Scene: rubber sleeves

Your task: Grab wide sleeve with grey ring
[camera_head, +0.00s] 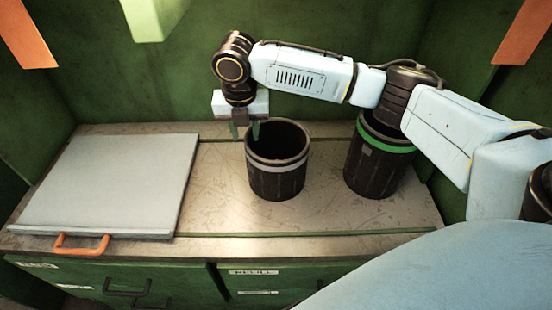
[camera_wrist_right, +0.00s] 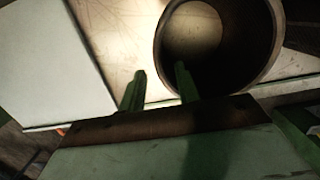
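The wide dark sleeve with the grey ring (camera_head: 277,163) stands upright on the bench, open at the top. In the right wrist view its round mouth (camera_wrist_right: 258,72) fills the upper right. My right gripper (camera_head: 245,131) points down at the sleeve's left rim. It is open and empty, with two green fingers apart. In the right wrist view, one finger of the gripper (camera_wrist_right: 159,86) overlaps the sleeve's rim and the other lies outside it. I cannot tell whether the fingertips are below the rim or touching it. My left gripper is not in view.
A second dark sleeve with a green ring (camera_head: 365,163) stands to the right, partly behind my right arm. A light grey panel with an orange handle (camera_head: 110,185) covers the bench's left side. Green walls stand behind and beside the metal bench top (camera_head: 225,215).

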